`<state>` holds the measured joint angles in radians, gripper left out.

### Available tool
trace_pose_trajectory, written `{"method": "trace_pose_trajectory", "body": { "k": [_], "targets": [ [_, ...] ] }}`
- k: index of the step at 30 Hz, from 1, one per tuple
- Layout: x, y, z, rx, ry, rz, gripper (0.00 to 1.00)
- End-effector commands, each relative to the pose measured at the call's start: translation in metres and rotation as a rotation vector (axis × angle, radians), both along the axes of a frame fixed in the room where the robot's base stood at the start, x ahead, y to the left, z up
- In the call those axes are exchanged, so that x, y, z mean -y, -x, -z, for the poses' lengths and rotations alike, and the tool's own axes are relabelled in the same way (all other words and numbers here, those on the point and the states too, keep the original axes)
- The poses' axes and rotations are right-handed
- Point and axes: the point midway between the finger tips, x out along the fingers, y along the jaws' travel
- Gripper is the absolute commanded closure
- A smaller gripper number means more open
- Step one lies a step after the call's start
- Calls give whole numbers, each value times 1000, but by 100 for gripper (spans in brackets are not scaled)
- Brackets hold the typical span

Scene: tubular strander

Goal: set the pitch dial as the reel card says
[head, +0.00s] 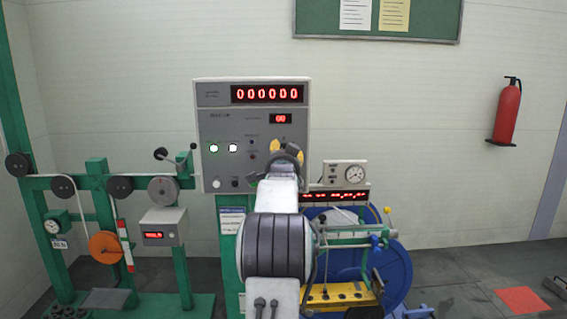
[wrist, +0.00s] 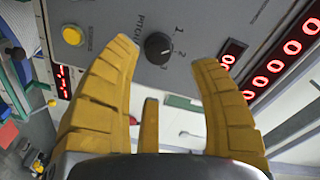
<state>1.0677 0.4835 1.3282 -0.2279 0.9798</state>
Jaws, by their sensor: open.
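The pitch dial (wrist: 158,48) is a round black knob on the grey panel, beside the word PITCH and small numerals in the wrist view. I cannot tell for sure which numeral its mark points at. In the head view my gripper (head: 287,149) is at the lower right of the control cabinet (head: 222,125) and covers the dial's area. A white sheet (head: 232,221) hangs below the cabinet; its text is unreadable and I cannot tell whether it is the reel card.
A yellow button (wrist: 73,35) sits near the dial. The cabinet's red display (head: 267,94) reads zeros. A blue reel (head: 392,270) and yellow-based mechanism (head: 338,295) stand at the right, below the gripper. A green wire stand (head: 98,185) is at the left.

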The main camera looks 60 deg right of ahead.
Motion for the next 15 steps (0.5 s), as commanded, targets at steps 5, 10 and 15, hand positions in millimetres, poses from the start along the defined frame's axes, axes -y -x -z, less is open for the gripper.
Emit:
{"method": "trace_pose_trajectory", "body": {
  "k": [5, 10, 15],
  "targets": [
    [-20, 11, -1, 0, 0, 0, 44],
    [-36, 20, -2, 1, 1, 0, 44],
    [-47, 26, -2, 1, 1, 0, 44]
  ]
}}
